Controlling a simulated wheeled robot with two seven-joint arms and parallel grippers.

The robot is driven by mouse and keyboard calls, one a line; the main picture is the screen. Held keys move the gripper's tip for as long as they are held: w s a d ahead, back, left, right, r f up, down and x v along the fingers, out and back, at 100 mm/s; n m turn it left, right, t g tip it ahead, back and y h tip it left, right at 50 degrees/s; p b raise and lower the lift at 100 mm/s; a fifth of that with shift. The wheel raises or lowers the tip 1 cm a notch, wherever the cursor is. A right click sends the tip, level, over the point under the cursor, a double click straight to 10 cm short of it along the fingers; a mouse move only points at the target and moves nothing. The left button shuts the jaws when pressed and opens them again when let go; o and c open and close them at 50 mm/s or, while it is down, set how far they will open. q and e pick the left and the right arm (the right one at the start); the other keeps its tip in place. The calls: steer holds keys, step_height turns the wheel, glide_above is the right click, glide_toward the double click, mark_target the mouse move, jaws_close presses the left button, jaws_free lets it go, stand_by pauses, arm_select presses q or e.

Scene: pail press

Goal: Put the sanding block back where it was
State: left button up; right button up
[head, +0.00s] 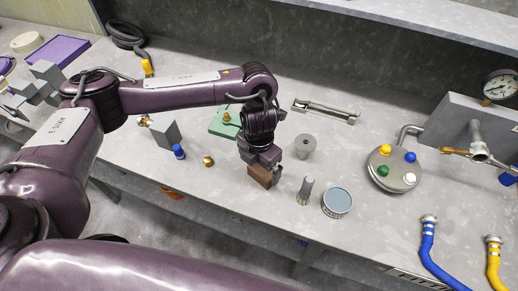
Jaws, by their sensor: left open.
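The sanding block, a brown block (260,176), stands near the front edge of the grey workbench (345,178), left of a blue-topped tin. My left gripper (265,162) comes down over it from above, with its jaws open around or just above the block's top. The fingers hide part of the block, and I cannot tell whether they touch it. My right gripper is not in view.
Close by stand a grey cylinder (305,146), a ribbed grey piece (305,190) and the tin (337,201). A green plate (225,122) lies behind. A round lid with coloured knobs (393,168) is right. Free bench lies between tin and hoses.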

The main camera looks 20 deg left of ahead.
mark_target(259, 173)
arm_select(q)
step_height(259, 173, up, 7)
steer(key=shift+r, duration=0.15)
stand_by(0.7)
